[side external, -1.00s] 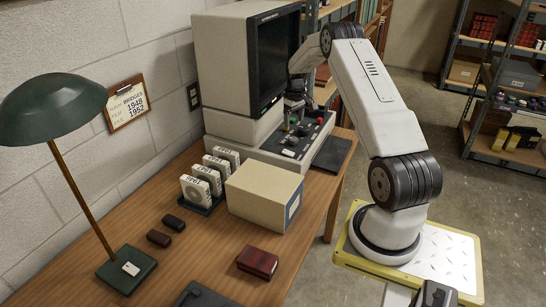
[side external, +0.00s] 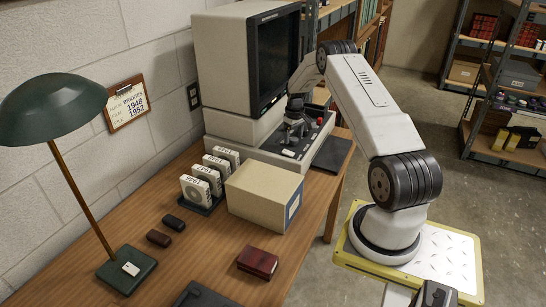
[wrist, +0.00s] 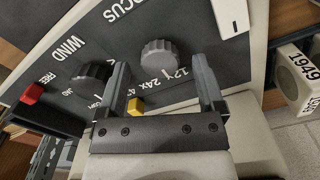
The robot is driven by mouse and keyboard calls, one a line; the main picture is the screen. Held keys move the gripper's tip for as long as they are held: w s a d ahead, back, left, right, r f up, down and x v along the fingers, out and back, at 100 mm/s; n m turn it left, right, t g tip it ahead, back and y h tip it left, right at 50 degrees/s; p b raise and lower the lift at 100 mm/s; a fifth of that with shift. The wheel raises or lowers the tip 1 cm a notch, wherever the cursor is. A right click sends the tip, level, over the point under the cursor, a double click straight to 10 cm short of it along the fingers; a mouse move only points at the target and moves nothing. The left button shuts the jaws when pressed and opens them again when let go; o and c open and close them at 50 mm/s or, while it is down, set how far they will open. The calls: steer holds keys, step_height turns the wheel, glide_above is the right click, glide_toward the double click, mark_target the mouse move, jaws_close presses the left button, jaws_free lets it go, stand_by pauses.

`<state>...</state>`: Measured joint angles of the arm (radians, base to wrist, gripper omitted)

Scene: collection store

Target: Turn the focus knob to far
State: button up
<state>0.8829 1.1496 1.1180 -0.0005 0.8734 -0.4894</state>
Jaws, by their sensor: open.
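The reader's dark control panel (side external: 270,157) lies at the foot of the large screen. In the wrist view a light grey ribbed knob (wrist: 159,58) stands below the lettering FOCUS (wrist: 124,10). My gripper (wrist: 160,68) is open, with one finger to the left of this knob and one to the right. Small gaps show on both sides, and I cannot tell whether the tips have reached the knob's depth. Its pointer and any near or far marks cannot be made out. In the side view my gripper (side external: 294,125) is low over the panel and hides the knob.
Beside the knob are a black knob (wrist: 92,75) under WIND, a red control (wrist: 32,93), a yellow control (wrist: 135,106) by the 12X and 24X marks, and a white piece (wrist: 232,17). A cardboard box (side external: 262,195) and boxed film reels (side external: 200,185) stand in front.

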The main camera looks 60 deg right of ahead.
steer(key=shift+f, duration=0.4)
jaws_close()
